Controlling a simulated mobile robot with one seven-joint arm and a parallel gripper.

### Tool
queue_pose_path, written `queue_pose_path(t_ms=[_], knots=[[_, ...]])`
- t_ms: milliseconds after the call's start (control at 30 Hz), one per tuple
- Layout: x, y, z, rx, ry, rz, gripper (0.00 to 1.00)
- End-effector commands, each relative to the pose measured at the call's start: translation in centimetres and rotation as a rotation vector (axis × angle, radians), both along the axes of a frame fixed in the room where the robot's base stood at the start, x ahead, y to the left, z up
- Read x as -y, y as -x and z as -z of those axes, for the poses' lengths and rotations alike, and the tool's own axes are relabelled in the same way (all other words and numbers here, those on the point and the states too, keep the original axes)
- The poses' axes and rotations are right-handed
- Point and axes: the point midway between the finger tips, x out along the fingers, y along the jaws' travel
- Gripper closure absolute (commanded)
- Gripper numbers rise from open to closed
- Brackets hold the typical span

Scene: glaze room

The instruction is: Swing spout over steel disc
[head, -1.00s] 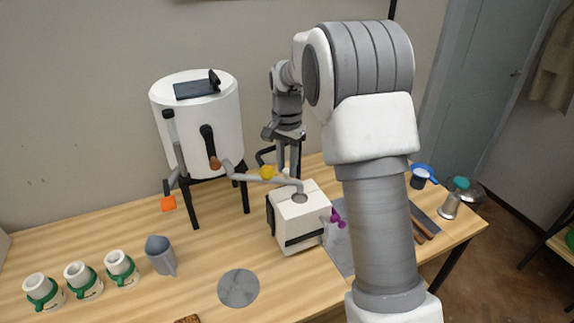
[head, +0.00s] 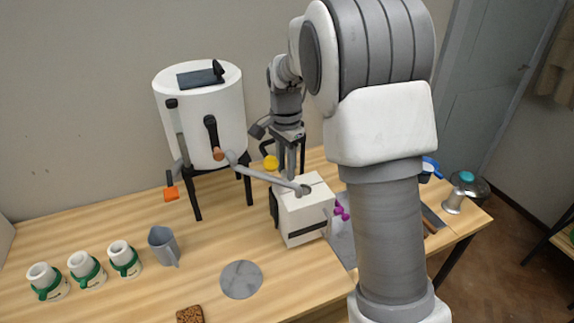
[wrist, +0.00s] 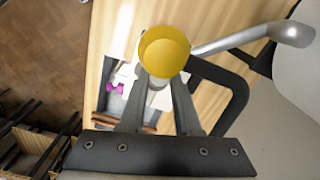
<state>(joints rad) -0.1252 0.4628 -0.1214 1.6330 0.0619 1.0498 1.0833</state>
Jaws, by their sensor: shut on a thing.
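The grey spout (head: 262,175) runs from the white tank (head: 203,120) to the right. Its outlet end is over the hole in the top of a white box (head: 303,215). The steel disc (head: 241,280) lies flat on the table, in front and left of the box, with no spout above it. My gripper (head: 288,175) comes down from above and is shut on the spout near its outlet end. In the wrist view the spout (wrist: 245,38) comes in from the right, and a yellow knob (wrist: 163,52) hides my fingertips and the grasp.
The yellow knob (head: 271,163) shows just behind the spout. A grey jug (head: 163,246) stands left of the disc, with several white-and-green vessels (head: 85,268) beyond it. A brown piece (head: 189,314) lies at the front.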

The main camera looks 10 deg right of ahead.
Motion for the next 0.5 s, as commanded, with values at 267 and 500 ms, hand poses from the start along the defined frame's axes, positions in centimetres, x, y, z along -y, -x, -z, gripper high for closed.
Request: queue_pose_path(t_ms=[267, 500], knots=[[-0.01, -0.06, -0.09, 0.002, -0.001, -0.001, 0.56], [-0.01, -0.09, -0.53, 0.003, 0.0, -0.002, 0.56]])
